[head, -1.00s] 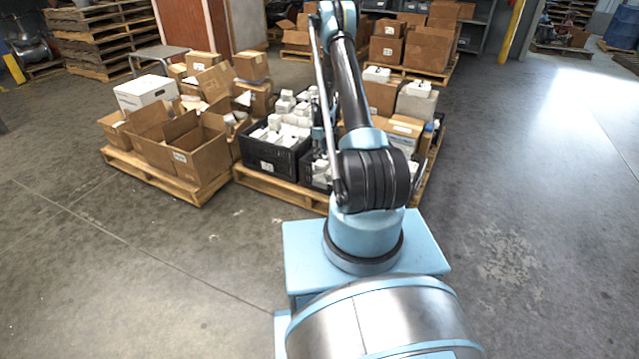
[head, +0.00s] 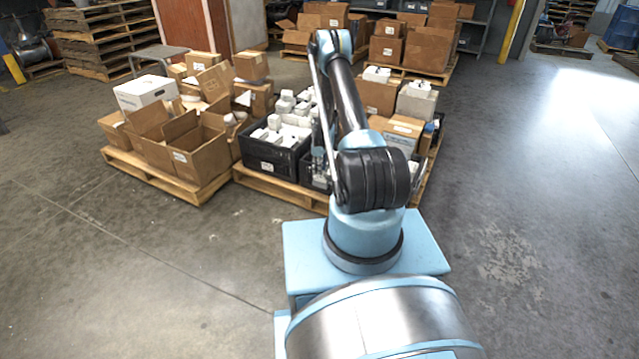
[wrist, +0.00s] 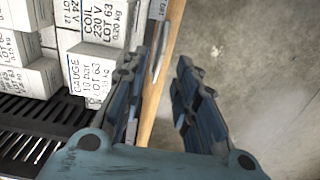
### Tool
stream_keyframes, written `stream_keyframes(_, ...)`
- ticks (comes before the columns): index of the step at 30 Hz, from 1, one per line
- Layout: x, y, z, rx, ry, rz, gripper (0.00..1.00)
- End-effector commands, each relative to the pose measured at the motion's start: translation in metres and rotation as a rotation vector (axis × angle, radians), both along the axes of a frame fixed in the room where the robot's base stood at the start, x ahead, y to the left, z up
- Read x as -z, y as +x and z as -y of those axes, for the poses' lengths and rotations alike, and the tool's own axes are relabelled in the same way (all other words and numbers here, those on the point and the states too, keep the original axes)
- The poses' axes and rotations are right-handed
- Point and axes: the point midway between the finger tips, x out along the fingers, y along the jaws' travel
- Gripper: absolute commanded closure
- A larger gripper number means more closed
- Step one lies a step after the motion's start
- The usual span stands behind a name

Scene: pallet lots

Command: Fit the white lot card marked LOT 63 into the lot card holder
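My gripper (wrist: 165,95) is open in the wrist view, its two dark fingers apart with nothing clearly between them. It hangs beside the outer edge of a black crate (wrist: 25,145) holding white boxes. In the head view my arm largely hides this crate and the gripper (head: 319,168).
White boxes printed LOT 63 (wrist: 92,72) fill part of the crate. The wooden pallet edge (wrist: 160,110) runs below the fingers, with bare floor (wrist: 265,70) to the right. Another black crate (head: 265,155) and open cardboard boxes (head: 195,160) stand to the left.

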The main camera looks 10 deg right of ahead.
Motion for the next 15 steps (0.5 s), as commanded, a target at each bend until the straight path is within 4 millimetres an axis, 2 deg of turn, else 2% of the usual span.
stream_keyframes(3, 0.016, 0.001, 0.0, 0.0, 0.0, 0.0, 0.72)
stream_keyframes(6, 0.024, 0.0, 0.0, 0.0, 0.0, 0.0, 0.72)
stream_keyframes(14, 0.027, 0.0, 0.0, 0.0, 0.0, 0.0, 0.72)
stream_keyframes(15, 0.027, 0.0, 0.0, 0.0, 0.0, 0.0, 0.82)
